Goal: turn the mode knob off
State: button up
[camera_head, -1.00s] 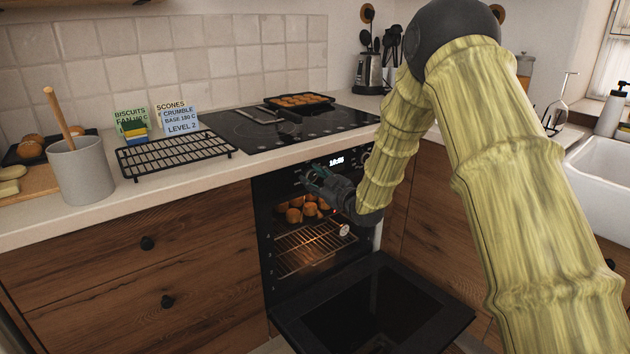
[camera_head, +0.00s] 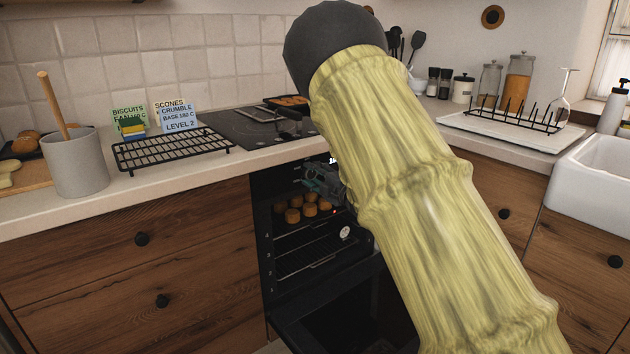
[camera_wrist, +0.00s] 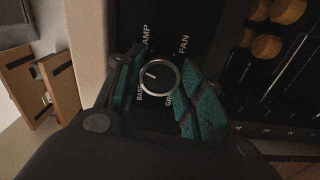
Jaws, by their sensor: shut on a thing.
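The mode knob (camera_wrist: 158,77) is a round dark dial with a silver rim in the wrist view. Its white mark points left, between the labels LAMP and BASE; FAN and a partly covered label starting GR are on the other side. My gripper (camera_wrist: 160,92) has its green-padded fingers on either side of the knob, closed on it. In the head view my gripper (camera_head: 320,182) is at the oven's (camera_head: 268,215) control panel, and my arm hides the knob and much of the panel.
The oven door (camera_head: 345,315) hangs open below my gripper. Several round baked pieces (camera_head: 309,211) sit inside above a wire rack. The counter above holds a cooling rack (camera_head: 170,150), recipe cards (camera_head: 178,117) and a hob (camera_head: 235,130). A drying rack (camera_head: 510,115) stands at right.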

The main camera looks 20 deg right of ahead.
jog(key=shift+n+b, duration=0.8)
jog(key=shift+n, duration=0.9)
jog(key=o, duration=1)
jog(key=v, duration=1.2)
